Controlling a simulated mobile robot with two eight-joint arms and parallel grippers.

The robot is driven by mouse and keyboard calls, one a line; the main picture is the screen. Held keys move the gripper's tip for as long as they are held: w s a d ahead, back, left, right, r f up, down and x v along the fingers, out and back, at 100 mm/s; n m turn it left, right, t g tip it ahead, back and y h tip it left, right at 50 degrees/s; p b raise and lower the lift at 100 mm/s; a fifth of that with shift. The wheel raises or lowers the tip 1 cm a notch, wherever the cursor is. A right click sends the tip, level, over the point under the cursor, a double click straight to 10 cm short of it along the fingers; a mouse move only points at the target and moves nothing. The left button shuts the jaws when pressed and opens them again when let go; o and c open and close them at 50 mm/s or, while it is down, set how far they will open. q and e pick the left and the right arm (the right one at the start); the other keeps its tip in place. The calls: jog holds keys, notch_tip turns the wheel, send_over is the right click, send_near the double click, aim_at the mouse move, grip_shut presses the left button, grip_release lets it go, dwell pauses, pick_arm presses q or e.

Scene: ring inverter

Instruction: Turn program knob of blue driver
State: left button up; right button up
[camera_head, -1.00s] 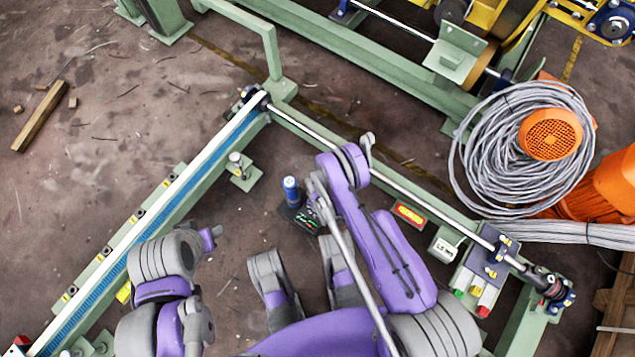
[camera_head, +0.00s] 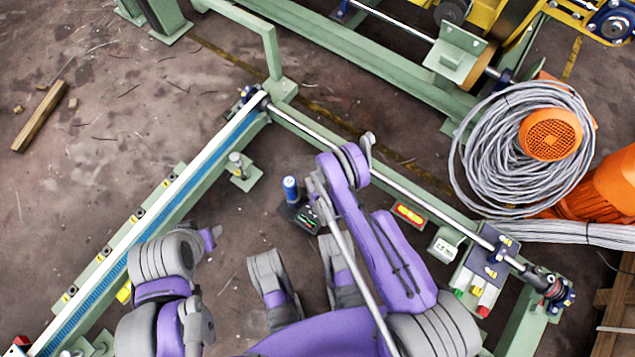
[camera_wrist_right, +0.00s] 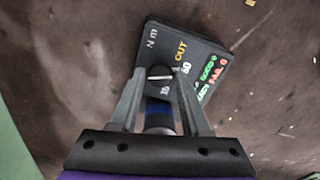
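The blue driver (camera_head: 291,189) is a short blue cylinder standing upright at a dark panel (camera_head: 306,221) with small lit text, inside the green frame. In the right wrist view, this panel (camera_wrist_right: 208,62) shows yellow, green and red lettering. A round dark program knob (camera_wrist_right: 160,73) with a pale line sits on its near part. My right gripper (camera_wrist_right: 161,70) has its fingertips apart on either side of the knob; contact cannot be told. A blue-banded cylinder (camera_wrist_right: 159,112) shows between the fingers, nearer the palm. My left gripper (camera_head: 212,237) is left of the panel, away from it; its fingers are unclear.
Green frame beams with a long rail (camera_head: 150,215) run along the left, and a metal shaft (camera_head: 420,198) runs along the right. A red-and-yellow box (camera_head: 408,214) stands near the shaft. A grey cable coil (camera_head: 490,150) lies farther right. Bare floor lies around the panel.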

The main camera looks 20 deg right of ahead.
jog(key=o, duration=0.3)
notch_tip(320, 180, up, 11)
jog(key=p, duration=0.2)
jog(key=shift+p, duration=0.4)
dwell(0.4)
